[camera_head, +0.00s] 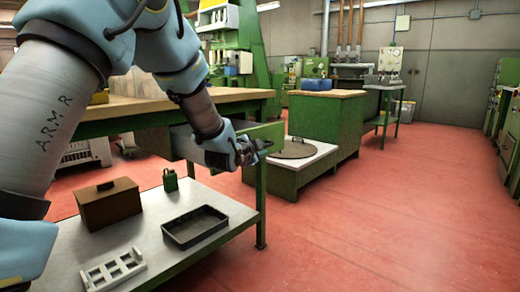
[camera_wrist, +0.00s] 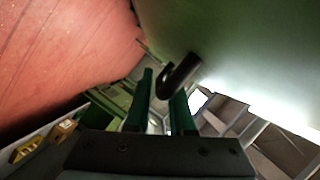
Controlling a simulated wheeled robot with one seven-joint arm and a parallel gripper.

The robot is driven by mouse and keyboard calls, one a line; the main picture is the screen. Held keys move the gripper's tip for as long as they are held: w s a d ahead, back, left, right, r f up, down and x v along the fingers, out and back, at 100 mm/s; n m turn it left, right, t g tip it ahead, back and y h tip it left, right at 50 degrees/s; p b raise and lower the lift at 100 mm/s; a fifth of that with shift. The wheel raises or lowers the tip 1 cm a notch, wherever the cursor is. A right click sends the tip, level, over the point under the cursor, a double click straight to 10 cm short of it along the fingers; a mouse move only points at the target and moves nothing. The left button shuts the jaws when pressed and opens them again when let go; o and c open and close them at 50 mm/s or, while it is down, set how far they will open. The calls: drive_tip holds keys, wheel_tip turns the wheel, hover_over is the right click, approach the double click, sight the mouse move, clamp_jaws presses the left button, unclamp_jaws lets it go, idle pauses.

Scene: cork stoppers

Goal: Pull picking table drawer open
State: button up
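The picking table (camera_head: 150,103) has a wooden top and green frame. Its green drawer front (camera_head: 268,131) is under the top at the right end; how far out the drawer stands is hard to tell. My gripper (camera_head: 262,147) is at that front. In the wrist view a dark hooked handle (camera_wrist: 181,74) sticks out from the pale green drawer front (camera_wrist: 245,45). My gripper's two green fingers (camera_wrist: 164,88) are apart, with the handle's bent end between their tips. A gap shows beside the handle, so I see no firm grip on it.
The lower shelf (camera_head: 160,248) holds a brown box (camera_head: 108,205), a dark tray (camera_head: 195,226), a green canister (camera_head: 170,181) and a white slotted rack (camera_head: 112,270). A low green cabinet with a round plate (camera_head: 293,150) stands behind the gripper. Red floor is clear at right.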

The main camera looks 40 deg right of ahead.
drive_tip(key=o, duration=0.3)
drive_tip(key=p+v, duration=0.1)
drive_tip(key=v, duration=0.9)
drive_tip(key=shift+s+a+r, duration=0.1)
drive_tip(key=shift+a, duration=0.3)
